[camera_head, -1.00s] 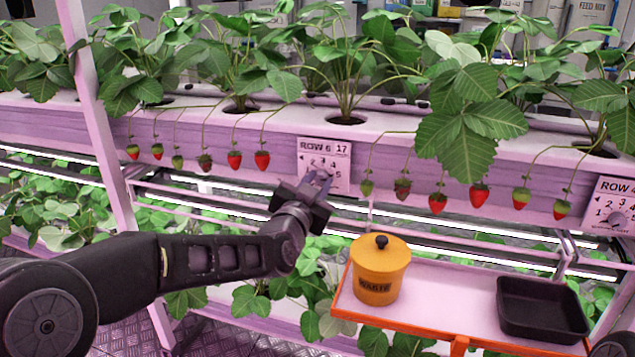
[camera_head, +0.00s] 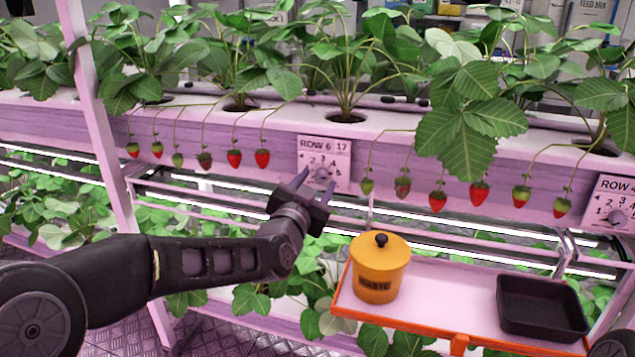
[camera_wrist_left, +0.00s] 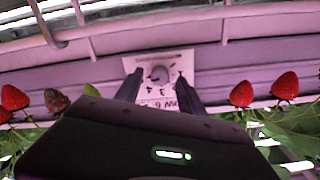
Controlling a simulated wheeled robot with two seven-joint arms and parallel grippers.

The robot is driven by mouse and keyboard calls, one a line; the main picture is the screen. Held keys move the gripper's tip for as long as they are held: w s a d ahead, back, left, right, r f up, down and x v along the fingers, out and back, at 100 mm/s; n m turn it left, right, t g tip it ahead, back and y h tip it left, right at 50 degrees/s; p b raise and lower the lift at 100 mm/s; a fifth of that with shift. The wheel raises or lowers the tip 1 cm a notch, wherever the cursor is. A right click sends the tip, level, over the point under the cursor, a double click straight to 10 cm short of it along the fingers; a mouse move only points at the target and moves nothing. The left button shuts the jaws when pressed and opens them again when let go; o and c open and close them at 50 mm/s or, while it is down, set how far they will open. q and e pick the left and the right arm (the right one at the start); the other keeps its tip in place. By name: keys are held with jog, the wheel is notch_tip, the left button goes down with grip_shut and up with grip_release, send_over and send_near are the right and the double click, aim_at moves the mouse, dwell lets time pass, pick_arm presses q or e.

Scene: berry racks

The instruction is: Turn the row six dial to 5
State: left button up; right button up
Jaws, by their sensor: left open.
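The plate is fixed to the front of the pink gutter. The knob also shows in the left wrist view (camera_wrist_left: 160,74), upside down, between the fingers; its exact setting is too small to read. My left gripper (camera_head: 313,188) is open and empty, just below and in front of the dial, apart from it. In the wrist view its two fingers (camera_wrist_left: 158,90) stand either side of the knob. My right gripper is not in view.
Strawberries (camera_head: 234,158) hang on both sides of the plate. Another row dial plate (camera_head: 606,203) is at the far right. A yellow waste bin (camera_head: 379,275) and a black tray (camera_head: 541,308) stand on an orange-edged cart (camera_head: 440,315) below.

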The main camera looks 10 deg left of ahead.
pick_arm(q)
jog(key=s, duration=0.6)
jog(key=shift+s+a, duration=0.2)
jog(key=shift+s, duration=0.1)
